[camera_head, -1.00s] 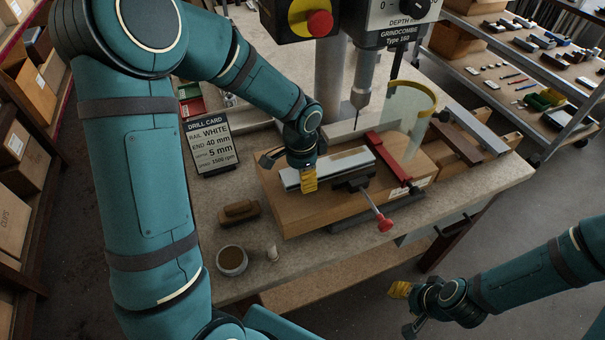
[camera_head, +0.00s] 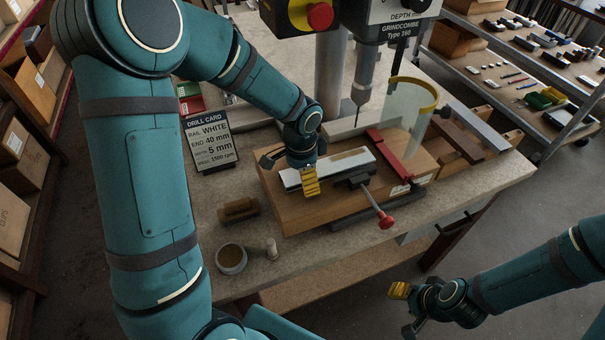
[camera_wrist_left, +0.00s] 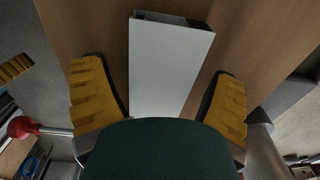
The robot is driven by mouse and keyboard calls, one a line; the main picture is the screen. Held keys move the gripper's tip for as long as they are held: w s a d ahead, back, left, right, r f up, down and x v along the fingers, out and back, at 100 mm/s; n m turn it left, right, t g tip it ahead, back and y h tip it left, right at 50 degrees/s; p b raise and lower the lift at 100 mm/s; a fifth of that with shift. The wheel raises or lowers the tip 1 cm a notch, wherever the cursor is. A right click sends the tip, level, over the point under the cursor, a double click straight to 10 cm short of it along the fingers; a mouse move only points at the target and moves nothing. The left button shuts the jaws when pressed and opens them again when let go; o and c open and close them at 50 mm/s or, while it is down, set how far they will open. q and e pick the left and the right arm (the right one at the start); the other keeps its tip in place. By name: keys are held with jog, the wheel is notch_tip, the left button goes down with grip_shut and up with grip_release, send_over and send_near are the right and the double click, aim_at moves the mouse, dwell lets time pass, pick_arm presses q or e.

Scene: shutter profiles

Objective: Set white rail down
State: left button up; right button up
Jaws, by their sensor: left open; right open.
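The white rail (camera_head: 347,160) lies on the wooden board (camera_head: 290,215) under the drill press, beside a dark clamp (camera_head: 359,180) with a red knob. My left gripper (camera_head: 308,180) is over the rail's near left end, partly hiding it. In the left wrist view the rail (camera_wrist_left: 168,65) runs between the two spread yellow fingers (camera_wrist_left: 160,100), with gaps on both sides. The left gripper is open. My right gripper (camera_head: 403,303) is open and empty, off the bench at the lower right.
The drill press (camera_head: 365,70) with its clear guard (camera_head: 408,115) stands behind the rail. A drill card (camera_head: 211,145), a brush (camera_head: 239,209), a cup (camera_head: 231,259) and a small peg (camera_head: 271,249) stand left of the board. A red bar (camera_head: 390,157) lies across its right part.

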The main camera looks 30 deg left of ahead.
pick_arm(q)
jog(key=shift+r, duration=0.1)
jog(key=shift+r+p, duration=0.3)
jog(key=shift+p, duration=0.05)
notch_tip(320, 180, up, 8)
jog(key=shift+s+f+p, duration=0.1)
jog(key=shift+s+p, duration=0.05)
jog(key=shift+p, duration=0.5)
jog(key=shift+s, duration=0.1)
